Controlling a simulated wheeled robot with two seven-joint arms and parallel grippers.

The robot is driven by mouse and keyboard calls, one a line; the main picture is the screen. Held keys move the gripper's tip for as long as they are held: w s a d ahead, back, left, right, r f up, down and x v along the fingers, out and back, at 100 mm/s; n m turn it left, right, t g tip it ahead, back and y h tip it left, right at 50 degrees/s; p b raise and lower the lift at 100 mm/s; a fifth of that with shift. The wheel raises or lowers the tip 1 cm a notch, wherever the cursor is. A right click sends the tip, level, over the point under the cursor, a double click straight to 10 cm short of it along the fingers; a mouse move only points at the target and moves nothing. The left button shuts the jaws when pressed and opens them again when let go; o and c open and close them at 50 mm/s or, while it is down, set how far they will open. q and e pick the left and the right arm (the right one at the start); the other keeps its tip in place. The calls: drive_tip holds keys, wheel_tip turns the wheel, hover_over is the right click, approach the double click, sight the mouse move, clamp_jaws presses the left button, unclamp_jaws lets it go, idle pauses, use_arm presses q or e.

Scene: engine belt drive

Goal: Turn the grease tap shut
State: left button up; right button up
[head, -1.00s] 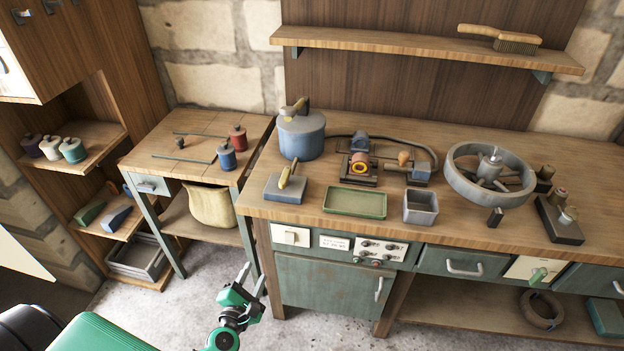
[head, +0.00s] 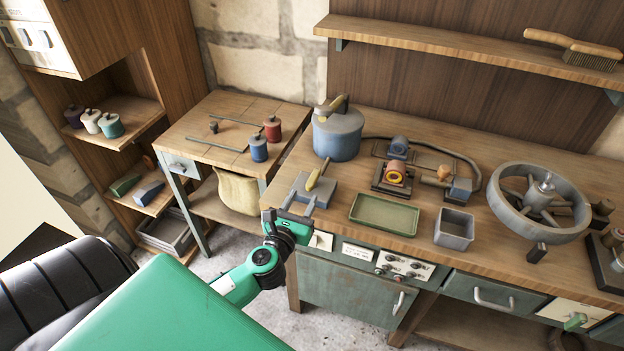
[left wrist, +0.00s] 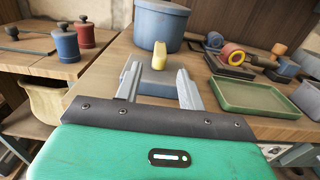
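A blue-grey block (head: 297,191) with a yellow lever handle (head: 319,174) lies near the left front corner of the workbench. The handle looks like a tap lever and slants up and back; it also shows in the left wrist view (left wrist: 159,56). My left gripper (head: 311,191) is open over the near side of the block. In the left wrist view its two fingers (left wrist: 158,75) stand apart, with the handle just beyond and between their tips. I see no clear contact. A blue pot (head: 338,136) with another yellow-handled part on its lid stands behind. My right gripper is out of view.
A green tray (head: 384,214) and a grey open box (head: 454,229) lie to the right on the bench. A grey wheel (head: 540,207) stands farther right. A side table (head: 200,128) with small pots is at the left.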

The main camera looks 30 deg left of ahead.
sight(308, 189)
use_arm(q)
drive_tip(key=p+x, duration=0.1)
drive_tip(key=x, duration=0.5)
drive_tip(key=shift+w, duration=0.1)
drive_tip(key=shift+w+a, duration=0.1)
drive_tip(key=shift+w, duration=0.4)
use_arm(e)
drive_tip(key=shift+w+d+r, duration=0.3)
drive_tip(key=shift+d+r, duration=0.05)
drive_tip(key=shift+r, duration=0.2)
use_arm(q)
drive_tip(key=shift+c, duration=0.4)
clamp_jaws()
